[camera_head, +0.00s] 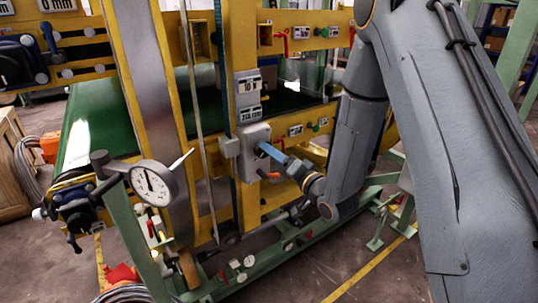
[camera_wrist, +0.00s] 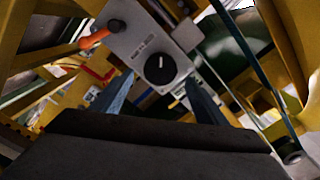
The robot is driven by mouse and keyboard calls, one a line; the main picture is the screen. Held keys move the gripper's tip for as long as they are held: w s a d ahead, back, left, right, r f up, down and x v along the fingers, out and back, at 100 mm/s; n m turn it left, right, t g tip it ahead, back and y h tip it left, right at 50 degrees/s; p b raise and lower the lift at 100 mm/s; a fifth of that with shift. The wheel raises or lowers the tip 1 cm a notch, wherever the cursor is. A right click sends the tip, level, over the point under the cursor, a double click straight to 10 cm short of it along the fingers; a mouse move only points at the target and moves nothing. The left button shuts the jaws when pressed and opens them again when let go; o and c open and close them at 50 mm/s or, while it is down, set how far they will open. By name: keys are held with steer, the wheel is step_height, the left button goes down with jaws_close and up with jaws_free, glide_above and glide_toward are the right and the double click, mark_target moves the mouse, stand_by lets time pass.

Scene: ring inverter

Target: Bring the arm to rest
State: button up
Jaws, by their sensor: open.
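My arm (camera_head: 405,110) reaches down from the upper right in the head view and bends toward the yellow machine. My gripper (camera_head: 268,150) points at a grey control box on the machine. In the wrist view my gripper (camera_wrist: 160,95) is open, with its two blue fingers apart. The control box (camera_wrist: 150,42) with a round black knob (camera_wrist: 159,69) shows beyond and between the fingers. I cannot tell whether a finger touches the knob. Nothing shows held in the gripper.
An orange handle (camera_wrist: 95,39) sits on the box beside the knob. A round dial gauge (camera_head: 152,184) stands at the lower left. The yellow frame (camera_head: 240,50), a green belt (camera_head: 100,115) and a green base rail (camera_head: 290,255) are close by. Floor (camera_head: 390,280) is clear at the lower right.

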steer(key=shift+v, duration=1.05)
steer(key=shift+d, duration=0.1)
steer(key=s+d+f+n+g+h, duration=0.1)
steer(key=s+d+f+g+h, duration=0.1)
steer(key=s+d+g+h, duration=0.3)
steer(key=d+f+n+g+h, duration=0.1)
steer(key=d+f+h, duration=0.15)
steer(key=d, duration=0.35)
steer(key=s+d+n+g+h, duration=0.1)
steer(key=s+g, duration=0.3)
steer(key=s, duration=0.7)
steer(key=s+d+r+g+h, duration=0.1)
steer(key=s+d+g, duration=0.2)
steer(key=s, duration=0.8)
steer(key=shift+d+r+n+g, duration=0.15)
steer(key=shift+r+n+g, duration=0.1)
steer(key=shift+n+g, duration=0.2)
steer(key=shift+w+h, duration=0.1)
steer(key=shift+h, duration=0.15)
